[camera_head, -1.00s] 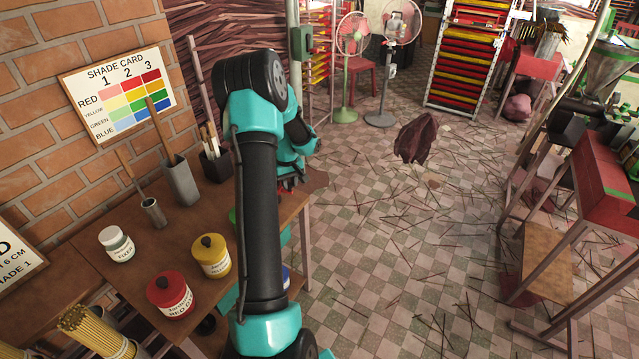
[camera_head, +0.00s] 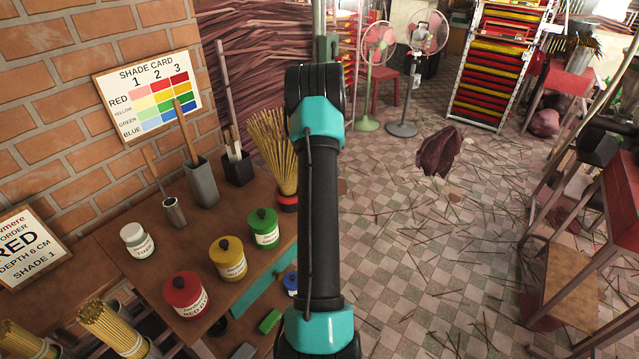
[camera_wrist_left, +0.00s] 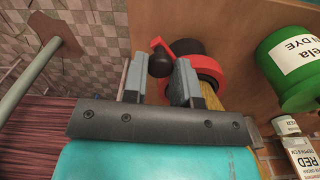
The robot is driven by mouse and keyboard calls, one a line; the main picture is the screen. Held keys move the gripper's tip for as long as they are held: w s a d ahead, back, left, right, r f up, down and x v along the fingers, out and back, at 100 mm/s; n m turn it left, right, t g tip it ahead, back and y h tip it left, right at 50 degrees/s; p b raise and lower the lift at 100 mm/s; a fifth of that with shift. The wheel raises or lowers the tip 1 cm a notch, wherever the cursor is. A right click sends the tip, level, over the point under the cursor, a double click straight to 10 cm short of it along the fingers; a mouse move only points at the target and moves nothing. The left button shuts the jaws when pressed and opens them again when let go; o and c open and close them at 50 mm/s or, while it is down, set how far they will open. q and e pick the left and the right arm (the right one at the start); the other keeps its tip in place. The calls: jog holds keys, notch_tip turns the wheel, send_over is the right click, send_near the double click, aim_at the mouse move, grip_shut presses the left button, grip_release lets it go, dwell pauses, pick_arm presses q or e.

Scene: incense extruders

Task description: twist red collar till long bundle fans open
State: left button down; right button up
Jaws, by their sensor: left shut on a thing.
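The long bundle (camera_head: 272,145) of tan sticks stands upright at the table's far right edge in the head view; its sticks spread wider at the top than at the bottom. The red collar (camera_head: 287,200) is round its lower part, partly covered by my arm. In the left wrist view the red collar (camera_wrist_left: 211,70) has a red lever ending in a dark round knob (camera_wrist_left: 159,62). My left gripper (camera_wrist_left: 158,72) is shut on this knob, one finger on each side. In the head view my arm hides the gripper. My right gripper is not in view.
Red (camera_head: 186,296), yellow (camera_head: 228,259) and green (camera_head: 263,229) dye jars stand on the table near the collar; the green jar (camera_wrist_left: 295,75) is also in the left wrist view. Grey holders (camera_head: 202,184) with tools stand behind. The tiled floor (camera_head: 400,250) is at right.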

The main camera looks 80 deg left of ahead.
pick_arm(q)
jog(key=c, duration=0.9)
grip_release()
jog(key=shift+r, duration=0.15)
notch_tip(320, 180, up, 17)
dwell(0.4)
